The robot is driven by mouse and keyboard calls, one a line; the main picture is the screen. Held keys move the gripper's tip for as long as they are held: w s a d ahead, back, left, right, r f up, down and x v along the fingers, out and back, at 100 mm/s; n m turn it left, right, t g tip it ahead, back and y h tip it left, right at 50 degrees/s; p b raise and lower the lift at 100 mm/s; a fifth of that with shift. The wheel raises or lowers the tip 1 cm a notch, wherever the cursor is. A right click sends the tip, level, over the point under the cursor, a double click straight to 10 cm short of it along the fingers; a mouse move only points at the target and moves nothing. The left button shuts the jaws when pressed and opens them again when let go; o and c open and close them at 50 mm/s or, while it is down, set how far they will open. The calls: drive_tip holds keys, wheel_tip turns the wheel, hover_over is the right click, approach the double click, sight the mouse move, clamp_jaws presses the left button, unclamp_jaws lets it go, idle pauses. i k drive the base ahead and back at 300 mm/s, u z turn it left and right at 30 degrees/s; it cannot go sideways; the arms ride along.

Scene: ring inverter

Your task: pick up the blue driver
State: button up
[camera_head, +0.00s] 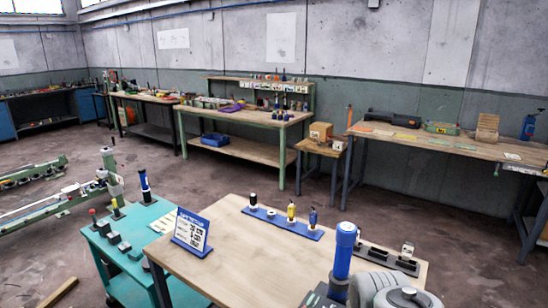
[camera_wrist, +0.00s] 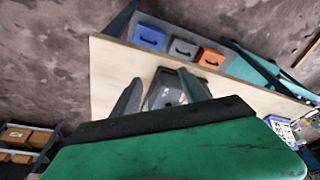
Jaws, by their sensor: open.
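The blue driver (camera_head: 313,217) stands upright at the right end of a blue holder strip (camera_head: 284,225) on the wooden table, in the head view. A yellow driver (camera_head: 291,212) stands to its left, and a black-and-white one (camera_head: 253,200) stands at the strip's left end. My gripper (camera_wrist: 160,73) shows in the wrist view, its two dark fingers apart. A grey box-like thing (camera_wrist: 166,97) appears between and beyond the fingers, apparently not held. The blue driver is not recognisable in the wrist view. My gripper is not clearly visible in the head view.
A blue sign (camera_head: 191,233) stands left of the holder. A dark tray (camera_head: 388,260) lies to its right. A large blue cylinder (camera_head: 343,250) rises at the near edge. A teal cart (camera_head: 130,250) adjoins the table. Blue, grey and orange bins (camera_wrist: 182,49) show in the wrist view.

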sight(346, 232)
drive_tip(key=k, duration=0.5)
drive_tip(key=u, duration=4.15)
drive_tip(key=i, duration=0.65)
drive_tip(key=u, duration=0.25)
